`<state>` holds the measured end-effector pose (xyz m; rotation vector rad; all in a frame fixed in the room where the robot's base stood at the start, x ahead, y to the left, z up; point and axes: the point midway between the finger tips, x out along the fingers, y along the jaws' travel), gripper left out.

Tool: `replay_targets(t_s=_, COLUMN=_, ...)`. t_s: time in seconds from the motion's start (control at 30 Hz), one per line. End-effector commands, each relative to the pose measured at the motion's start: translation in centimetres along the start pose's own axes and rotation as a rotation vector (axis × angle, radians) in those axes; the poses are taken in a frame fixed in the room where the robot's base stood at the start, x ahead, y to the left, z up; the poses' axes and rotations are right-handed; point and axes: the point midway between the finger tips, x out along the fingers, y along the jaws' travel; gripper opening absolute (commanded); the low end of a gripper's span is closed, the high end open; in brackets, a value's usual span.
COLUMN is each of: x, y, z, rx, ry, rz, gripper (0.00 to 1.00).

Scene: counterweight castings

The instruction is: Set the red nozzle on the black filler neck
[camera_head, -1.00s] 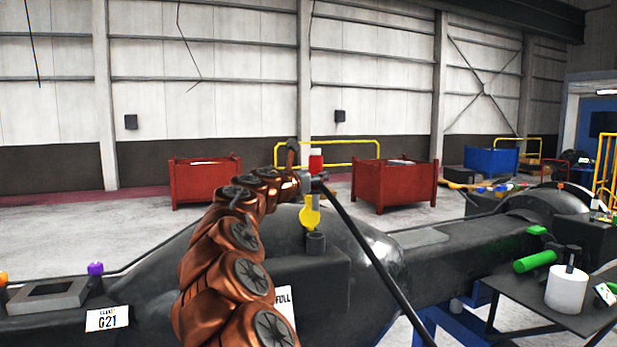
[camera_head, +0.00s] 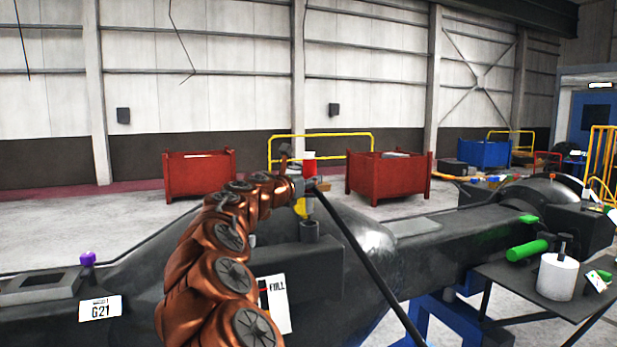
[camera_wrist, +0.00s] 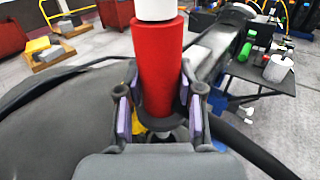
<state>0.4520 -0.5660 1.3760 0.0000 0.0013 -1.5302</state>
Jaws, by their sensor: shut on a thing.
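My gripper (camera_wrist: 158,112) is shut on the red nozzle (camera_wrist: 160,62), an upright red cylinder with a white top. The nozzle (camera_head: 309,160) also shows in the head view, above the black filler neck (camera_head: 309,231), a short upright tube on the dark casting. A yellow part (camera_head: 300,208) shows between my gripper and the neck. I cannot tell whether the nozzle's lower end touches the neck, as my gripper hides it. In the wrist view a dark ring shows below the red body.
A black hose (camera_head: 365,258) runs from the nozzle to the lower right. The large dark casting (camera_head: 345,270) fills the foreground, with a label marked FULL (camera_head: 277,303). A side table (camera_head: 500,278) at right holds a white cylinder (camera_head: 557,277) and a green one (camera_head: 526,251).

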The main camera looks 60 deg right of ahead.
Motion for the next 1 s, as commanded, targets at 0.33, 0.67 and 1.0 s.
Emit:
replay_targets(t_s=0.33, x=0.0, y=0.0, z=-1.4, rx=0.001, ry=-0.001, rz=0.000, gripper=0.11)
replay_targets(t_s=0.67, x=0.0, y=0.0, z=-1.4, rx=0.001, ry=-0.001, rz=0.001, gripper=0.11)
replay_targets(t_s=1.0, x=0.0, y=0.0, z=-1.4, rx=0.001, ry=-0.001, rz=0.001, gripper=0.11)
